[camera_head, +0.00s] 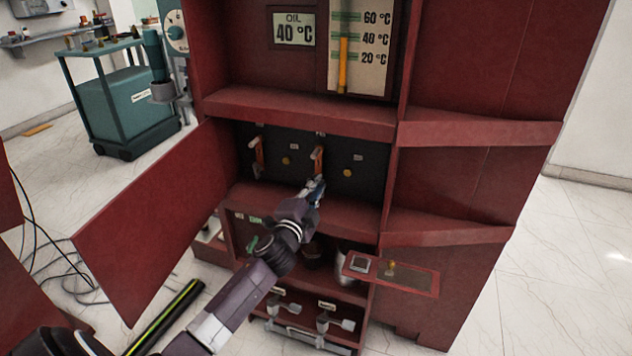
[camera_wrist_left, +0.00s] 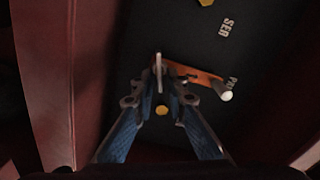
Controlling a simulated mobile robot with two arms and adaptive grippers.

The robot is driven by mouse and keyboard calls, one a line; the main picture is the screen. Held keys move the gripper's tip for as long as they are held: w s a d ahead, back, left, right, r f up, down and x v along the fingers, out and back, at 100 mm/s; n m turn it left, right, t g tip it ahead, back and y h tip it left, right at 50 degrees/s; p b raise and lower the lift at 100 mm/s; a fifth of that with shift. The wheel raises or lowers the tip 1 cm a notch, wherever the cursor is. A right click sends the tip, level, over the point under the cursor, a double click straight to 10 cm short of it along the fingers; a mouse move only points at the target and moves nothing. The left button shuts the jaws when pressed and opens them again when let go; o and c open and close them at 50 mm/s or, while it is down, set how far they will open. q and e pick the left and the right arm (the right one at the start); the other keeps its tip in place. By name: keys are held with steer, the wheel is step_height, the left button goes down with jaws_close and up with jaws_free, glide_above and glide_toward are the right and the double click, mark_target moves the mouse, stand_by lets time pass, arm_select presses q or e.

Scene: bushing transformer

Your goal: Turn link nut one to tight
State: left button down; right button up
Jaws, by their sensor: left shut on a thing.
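Inside the red cabinet is a black panel (camera_head: 370,160) with two upright orange link bars, a left one (camera_head: 257,155) and a right one (camera_head: 319,158). My left gripper (camera_head: 317,185) reaches in at the lower end of the right bar. In the left wrist view the blue-padded fingers (camera_wrist_left: 159,90) close around a thin grey nut piece (camera_wrist_left: 158,68) at one end of the orange bar (camera_wrist_left: 195,73). A pale-tipped post (camera_wrist_left: 224,93) stands at the bar's other end. The fingers partly hide the nut's base. I cannot tell which nut is number one. My right gripper is out of view.
An open red door (camera_head: 155,225) stands left of the opening. A red ledge (camera_head: 300,110) lies above and another below the panel. A small tray (camera_head: 415,280) juts out at lower right. A teal cart (camera_head: 125,100) stands at the back left.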

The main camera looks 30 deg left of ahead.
arm_select(q)
steer(key=shift+d+f+m+p, duration=0.15)
steer(key=shift+m+p, duration=0.3)
steer(key=shift+m, duration=1.65)
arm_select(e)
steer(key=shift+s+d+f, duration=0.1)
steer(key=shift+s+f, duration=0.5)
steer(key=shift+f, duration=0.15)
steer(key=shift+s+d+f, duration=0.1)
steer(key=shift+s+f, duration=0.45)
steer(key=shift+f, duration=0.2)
arm_select(q)
steer(key=shift+f, duration=0.1)
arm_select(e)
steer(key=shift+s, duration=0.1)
arm_select(q)
steer(key=c, duration=2.2)
jaws_free()
steer(key=shift+o, duration=0.2)
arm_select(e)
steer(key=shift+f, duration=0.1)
arm_select(q)
steer(key=shift+s, duration=0.4)
steer(key=v, duration=1.1)
